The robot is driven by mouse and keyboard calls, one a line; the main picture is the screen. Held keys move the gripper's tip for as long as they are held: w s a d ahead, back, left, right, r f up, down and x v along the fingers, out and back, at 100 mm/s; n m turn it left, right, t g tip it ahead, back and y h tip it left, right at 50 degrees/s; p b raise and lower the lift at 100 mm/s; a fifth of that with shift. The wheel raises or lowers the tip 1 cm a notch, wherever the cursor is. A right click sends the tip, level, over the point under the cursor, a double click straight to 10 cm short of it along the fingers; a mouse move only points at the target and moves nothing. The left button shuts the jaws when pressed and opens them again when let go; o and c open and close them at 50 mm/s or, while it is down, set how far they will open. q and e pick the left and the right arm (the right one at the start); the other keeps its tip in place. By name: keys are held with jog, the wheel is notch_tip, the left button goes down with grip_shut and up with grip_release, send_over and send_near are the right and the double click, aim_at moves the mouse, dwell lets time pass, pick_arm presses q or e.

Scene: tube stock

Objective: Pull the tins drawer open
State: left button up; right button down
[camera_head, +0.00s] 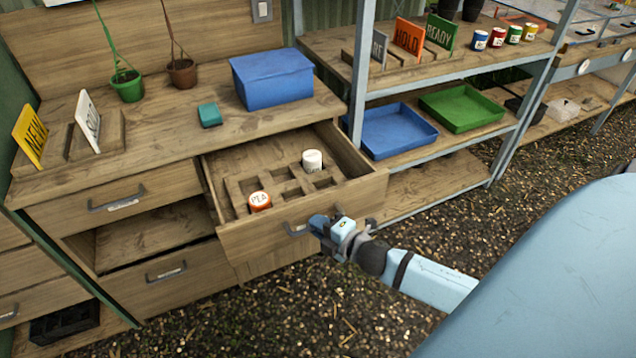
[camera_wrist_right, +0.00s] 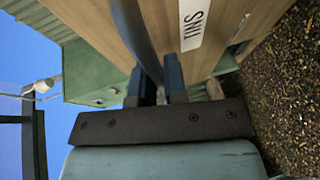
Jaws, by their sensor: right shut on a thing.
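The tins drawer (camera_head: 300,213) is pulled well out of the wooden bench in the head view. My right gripper (camera_head: 322,224) is at the drawer front, shut on the drawer's handle (camera_head: 296,231). In the right wrist view the gripper's fingers (camera_wrist_right: 162,85) close around the handle bar, beside a label (camera_wrist_right: 194,24) reading TINS. My left gripper is not in view.
The bench top holds a blue box (camera_head: 272,78), a teal block (camera_head: 209,115), two plant pots and signs. Other drawers (camera_head: 115,200) are at left. A metal-framed shelf (camera_head: 357,85) with blue and green trays stands close right of the drawer. Gravel floor in front is clear.

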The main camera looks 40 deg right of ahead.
jog(key=c, duration=1.2)
grip_release()
jog(key=shift+s, duration=0.1)
jog(key=v, duration=1.3)
jog(key=shift+s, duration=0.3)
jog(key=shift+r, duration=0.1)
